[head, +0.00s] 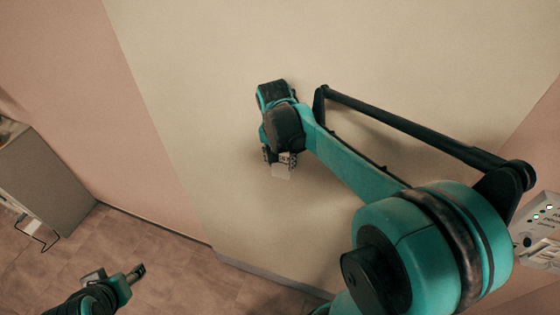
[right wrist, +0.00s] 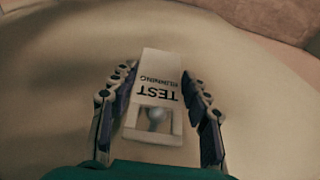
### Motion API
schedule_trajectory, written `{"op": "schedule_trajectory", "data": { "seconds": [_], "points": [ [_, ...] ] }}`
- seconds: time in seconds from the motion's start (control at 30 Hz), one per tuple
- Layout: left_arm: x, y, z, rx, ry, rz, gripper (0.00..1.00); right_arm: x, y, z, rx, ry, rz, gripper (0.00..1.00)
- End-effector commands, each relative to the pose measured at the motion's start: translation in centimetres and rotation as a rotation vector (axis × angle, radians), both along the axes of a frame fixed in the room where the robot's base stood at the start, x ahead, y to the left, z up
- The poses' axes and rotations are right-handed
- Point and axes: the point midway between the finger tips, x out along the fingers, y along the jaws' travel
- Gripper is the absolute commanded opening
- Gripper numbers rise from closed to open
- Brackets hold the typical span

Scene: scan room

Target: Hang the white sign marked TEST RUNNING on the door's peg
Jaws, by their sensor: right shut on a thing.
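The white sign (right wrist: 160,72) hangs between the fingers of my right gripper (head: 279,160), which is shut on it. In the right wrist view its TEST RUNNING lettering reads upside down. A rectangular opening is at its near end. The pale round end of the peg (right wrist: 156,115) shows through that opening; how deep the peg sits in it I cannot tell. In the head view the sign (head: 281,172) is a small pale patch below the fingers, against the beige door (head: 215,110). My left gripper (head: 122,282) is low at the left, away from the door; its jaws are unclear.
Pink wall (head: 110,130) flanks the door. A grey cabinet (head: 50,175) with a wire handle stands at the left. A white panel with green lights (head: 540,225) is at the right edge. Brown floor between cabinet and door is clear.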

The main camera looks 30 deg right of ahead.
Motion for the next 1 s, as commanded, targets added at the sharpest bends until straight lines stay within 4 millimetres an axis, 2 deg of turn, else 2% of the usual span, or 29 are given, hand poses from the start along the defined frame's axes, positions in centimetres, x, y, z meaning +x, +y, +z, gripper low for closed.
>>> {"op": "schedule_trajectory", "data": {
  "seconds": [0.37,0.4,0.47,0.8,0.87,1.0],
  "points": [
    [0.0,0.0,0.0,0.0,0.0,0.0,0.57,0.0,0.0,0.0,0.0,0.0,0.0,0.28],
    [0.0,0.0,0.0,0.0,0.0,0.0,0.57,0.0,0.0,0.0,0.0,0.0,0.0,0.55],
    [0.0,0.0,0.0,0.0,0.0,0.0,0.57,0.0,0.0,0.0,0.0,0.0,0.0,0.71],
    [0.0,0.0,0.0,0.0,0.0,0.0,0.57,0.0,0.0,0.2,0.0,0.0,0.0,0.71],
    [0.0,0.0,0.0,0.0,0.0,0.0,0.57,-0.1,0.1,0.6,0.0,0.0,0.0,0.71],
    [0.0,0.0,0.0,0.0,0.0,0.0,0.57,-0.3,0.3,2.6,0.0,0.0,0.001,0.71]
  ]
}}
